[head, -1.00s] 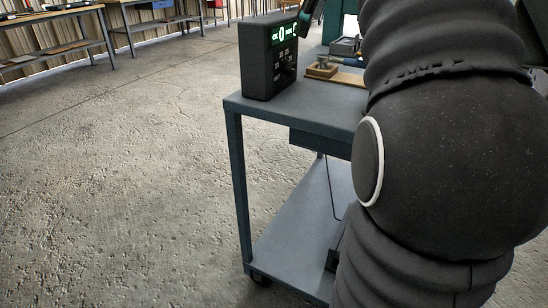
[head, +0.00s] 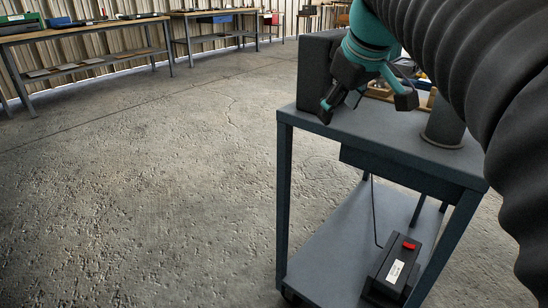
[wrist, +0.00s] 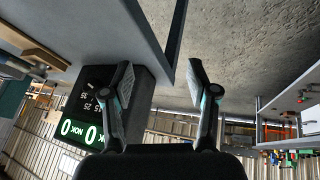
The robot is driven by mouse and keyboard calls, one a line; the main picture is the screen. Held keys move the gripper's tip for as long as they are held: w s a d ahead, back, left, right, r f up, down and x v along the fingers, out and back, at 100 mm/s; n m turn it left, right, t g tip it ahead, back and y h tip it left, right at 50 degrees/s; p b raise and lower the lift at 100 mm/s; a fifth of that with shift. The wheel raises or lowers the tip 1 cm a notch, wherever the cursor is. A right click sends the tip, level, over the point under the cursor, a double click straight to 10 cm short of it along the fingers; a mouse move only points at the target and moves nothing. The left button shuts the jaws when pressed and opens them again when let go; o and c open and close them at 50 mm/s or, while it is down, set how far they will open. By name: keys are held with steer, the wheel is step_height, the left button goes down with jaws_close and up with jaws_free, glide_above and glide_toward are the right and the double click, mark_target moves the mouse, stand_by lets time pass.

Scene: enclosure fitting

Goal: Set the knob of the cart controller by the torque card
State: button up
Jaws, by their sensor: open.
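The controller is a dark box (head: 316,72) at the left end of the cart top; in the head view its face is turned away. In the wrist view the controller (wrist: 125,138) appears upside down, with a green lit display reading 0, NOK and 0, and small white numbers such as 15, 25 and 35. My gripper (head: 365,106) is open and empty beside the controller in the head view. In the wrist view my gripper (wrist: 160,76) has its left finger overlapping the box. No torque card can be picked out.
The grey cart (head: 360,138) has a lower shelf with a black box with a red switch (head: 408,246). A dark cylinder (head: 443,125) stands at the cart top's right. Workbenches (head: 85,32) line the back wall. The concrete floor left of the cart is clear.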

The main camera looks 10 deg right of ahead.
steer(key=s+a+f+m, duration=0.1)
steer(key=s+f, duration=0.1)
steer(key=f, duration=0.2)
steer(key=s+a+f+m+b, duration=0.1)
steer(key=s+a+f, duration=0.1)
steer(key=f, duration=0.3)
steer(key=s+a+f+m, duration=0.1)
steer(key=s+a+f, duration=0.1)
steer(key=s+f, duration=0.2)
steer(key=shift+a+f, duration=0.25)
steer(key=shift+f, duration=0.4)
steer(key=shift+s, duration=0.1)
